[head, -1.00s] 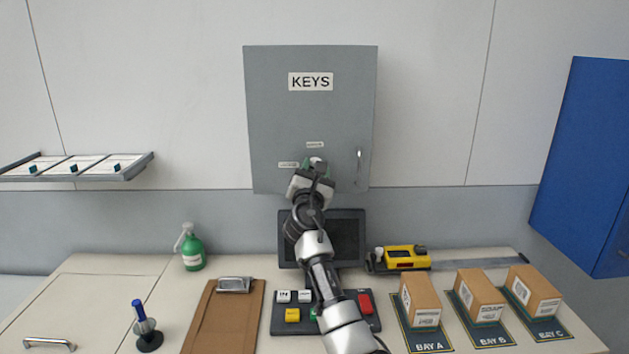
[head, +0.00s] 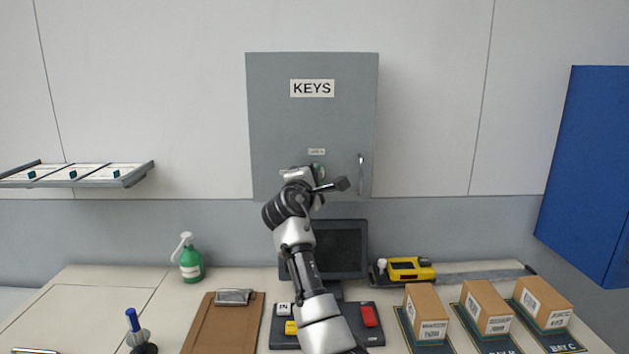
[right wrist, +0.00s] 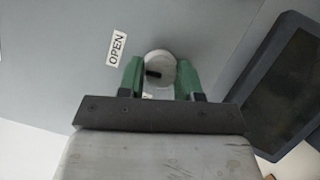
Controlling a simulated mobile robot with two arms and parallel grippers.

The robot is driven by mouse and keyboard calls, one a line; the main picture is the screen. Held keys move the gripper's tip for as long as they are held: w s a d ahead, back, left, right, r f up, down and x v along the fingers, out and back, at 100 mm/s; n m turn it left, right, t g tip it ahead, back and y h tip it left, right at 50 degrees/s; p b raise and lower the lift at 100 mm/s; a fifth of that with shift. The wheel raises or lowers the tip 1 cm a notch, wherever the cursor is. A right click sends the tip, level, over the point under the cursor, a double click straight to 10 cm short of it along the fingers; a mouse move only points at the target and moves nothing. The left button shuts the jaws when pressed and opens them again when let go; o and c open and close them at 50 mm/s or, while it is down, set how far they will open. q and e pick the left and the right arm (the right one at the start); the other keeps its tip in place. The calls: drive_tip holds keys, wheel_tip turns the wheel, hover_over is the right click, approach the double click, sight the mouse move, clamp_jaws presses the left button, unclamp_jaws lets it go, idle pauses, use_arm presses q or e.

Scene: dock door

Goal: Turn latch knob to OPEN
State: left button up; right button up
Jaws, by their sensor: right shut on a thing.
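The grey key cabinet (head: 270,110), marked KEYS, hangs shut on the wall. Its round pale latch knob (right wrist: 163,62) shows in the right wrist view with a short dark mark on its face. An OPEN label (right wrist: 116,48) lies on the door up and left of the knob. My right gripper (right wrist: 159,78) is shut on the knob, one green finger on each side. In the head view my right gripper (head: 318,171) is at the cabinet's lower part and hides the knob. A small label (head: 316,152) shows just above it. My left gripper is out of view.
The cabinet's handle (head: 361,172) is right of my gripper. A dark monitor (head: 340,248) stands below, behind my arm. The counter holds a green bottle (head: 191,262), a clipboard (head: 222,325), a yellow tool (head: 408,268) and boxes (head: 427,308).

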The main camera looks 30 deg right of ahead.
drive_tip(key=shift+d+r+m, duration=0.1)
drive_tip(key=shift+r+m, duration=0.05)
drive_tip(key=shift+m, duration=0.55)
drive_tip(key=shift+r+g, duration=0.1)
drive_tip(key=shift+g, duration=0.2)
drive_tip(key=o, duration=0.8)
drive_tip(key=shift+o, duration=0.5)
drive_tip(key=shift+w+d+f, duration=0.1)
drive_tip(key=shift+d+f, duration=0.1)
drive_tip(key=shift+f, duration=0.05)
drive_tip(key=b+v, duration=0.3)
drive_tip(key=v, duration=0.7)
drive_tip(key=shift+s+a, duration=0.3)
drive_tip(key=shift+r, duration=0.1)
